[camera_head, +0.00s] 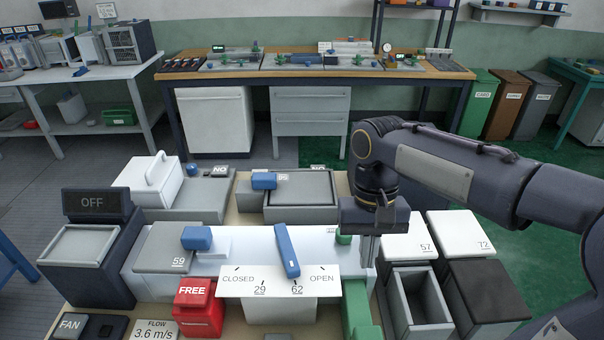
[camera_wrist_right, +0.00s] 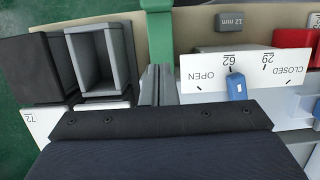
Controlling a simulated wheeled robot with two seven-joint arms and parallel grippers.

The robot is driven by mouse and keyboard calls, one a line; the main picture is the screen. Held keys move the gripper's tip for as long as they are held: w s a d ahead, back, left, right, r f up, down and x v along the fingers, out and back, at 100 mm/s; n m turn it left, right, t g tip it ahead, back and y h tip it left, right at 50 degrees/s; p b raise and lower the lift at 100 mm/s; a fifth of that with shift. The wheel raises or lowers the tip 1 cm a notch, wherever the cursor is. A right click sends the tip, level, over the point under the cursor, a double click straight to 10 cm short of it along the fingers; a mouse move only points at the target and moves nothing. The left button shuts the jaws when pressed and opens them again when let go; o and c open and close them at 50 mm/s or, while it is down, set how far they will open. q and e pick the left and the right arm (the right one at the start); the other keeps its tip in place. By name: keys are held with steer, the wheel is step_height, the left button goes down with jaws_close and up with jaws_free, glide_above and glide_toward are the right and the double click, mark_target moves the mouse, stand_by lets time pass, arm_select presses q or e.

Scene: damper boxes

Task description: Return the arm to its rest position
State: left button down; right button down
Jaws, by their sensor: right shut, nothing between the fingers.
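My right arm (camera_head: 440,165) comes in from the right of the head view and bends down over the bench. My right gripper (camera_head: 369,250) points down, shut and empty, beside the white panel marked CLOSED and OPEN (camera_head: 250,284). In the wrist view its fingers (camera_wrist_right: 158,84) are together between the open grey box (camera_wrist_right: 103,60) and that panel. A blue lever (camera_head: 287,250) on the panel stands near the 62 mark. My left gripper is not in view.
Boxes marked 57 (camera_head: 409,240) and 72 (camera_head: 461,232), an open grey box (camera_head: 416,300) and a black-topped box (camera_head: 485,288) stand right of the gripper. A green block (camera_head: 357,308) is close below it. A red FREE box (camera_head: 198,312) stands left. A workbench (camera_head: 320,70) is behind.

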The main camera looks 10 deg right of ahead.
steer(key=s+f+t+y, duration=0.1)
steer(key=s+t, duration=0.1)
steer(key=s, duration=0.1)
steer(key=s+f+t+y, duration=0.1)
steer(key=s+t, duration=0.2)
steer(key=s+f+n+t+y, duration=0.1)
steer(key=s+t, duration=0.1)
steer(key=s, duration=0.2)
steer(key=shift+a+f+t, duration=0.25)
steer(key=shift+f+t, duration=0.05)
steer(key=shift+s+a+f+t, duration=0.2)
steer(key=shift+s+f+t, duration=0.15)
steer(key=shift+f+t, duration=0.15)
steer(key=shift+r, duration=0.1)
